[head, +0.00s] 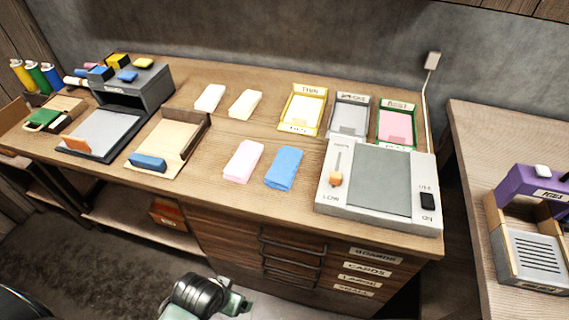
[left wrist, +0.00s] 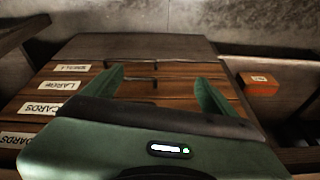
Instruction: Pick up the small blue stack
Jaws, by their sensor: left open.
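A small blue stack (head: 284,167), soft-edged like a folded cloth, lies flat on the wooden workbench (head: 215,185), between a pink stack (head: 243,161) and the grey-topped machine (head: 378,185). My left gripper (head: 238,303) is at the bottom of the head view, low in front of the bench and well short of the stack. In the left wrist view its two green fingers (left wrist: 160,85) are spread with nothing between them. They point towards the drawer fronts. The blue stack is not visible in the left wrist view. My right gripper is not in view.
Two white stacks (head: 228,101) lie behind. Yellow, grey and green trays (head: 303,110) stand at the back right. A cardboard-coloured tray (head: 172,140) with a blue block (head: 148,162) is at left. Drawer handles (head: 292,248) project from the bench front. An orange box (left wrist: 259,84) sits on the lower shelf.

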